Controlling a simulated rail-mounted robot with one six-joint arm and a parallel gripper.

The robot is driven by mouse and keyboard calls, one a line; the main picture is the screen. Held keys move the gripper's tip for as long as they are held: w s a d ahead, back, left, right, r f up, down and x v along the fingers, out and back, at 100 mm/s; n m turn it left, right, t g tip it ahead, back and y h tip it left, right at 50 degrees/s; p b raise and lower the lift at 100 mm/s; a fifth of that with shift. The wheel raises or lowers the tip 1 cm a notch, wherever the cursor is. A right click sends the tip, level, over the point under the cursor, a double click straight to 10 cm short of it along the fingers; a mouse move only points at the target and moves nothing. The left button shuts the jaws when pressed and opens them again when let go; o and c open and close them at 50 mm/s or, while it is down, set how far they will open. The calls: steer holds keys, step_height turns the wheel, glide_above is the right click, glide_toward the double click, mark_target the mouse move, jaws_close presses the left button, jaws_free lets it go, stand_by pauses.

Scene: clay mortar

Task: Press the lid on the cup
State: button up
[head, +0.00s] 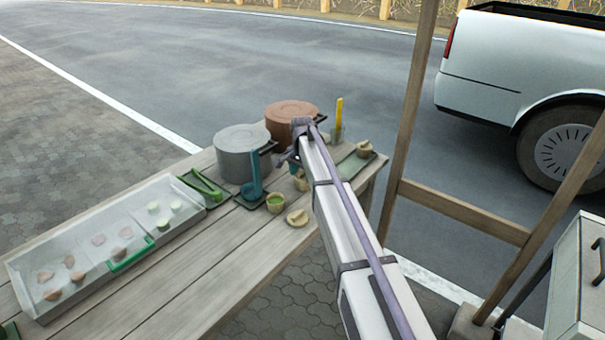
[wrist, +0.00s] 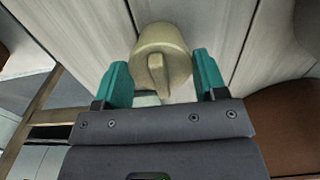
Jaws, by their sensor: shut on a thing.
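A tan round lid with a raised ridge on top (wrist: 157,75) sits between the teal fingers of my gripper (wrist: 162,75) in the wrist view. My gripper is shut on it. A tan body tapers away behind the lid like a cup, but the seam is not clear. In the head view my gripper (head: 293,158) is over the table by the pots, just above a small tan cup (head: 302,182). A cup with green contents (head: 275,203) stands open to the left. Another tan lid (head: 297,218) lies on the table in front of it.
A grey pot (head: 240,150) and a brown pot (head: 291,116) stand close behind. A lidded cup (head: 364,149) is on a dark tray at the right. A clear tray of clay pieces (head: 70,245) lies at the left. The front planks are bare.

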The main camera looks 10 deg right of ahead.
stand_by(0.3)
steer(key=o, duration=1)
steer(key=shift+o, duration=0.3)
step_height(320, 180, up, 6)
steer(key=p, duration=0.6)
jaws_close()
stand_by(0.4)
stand_by(0.4)
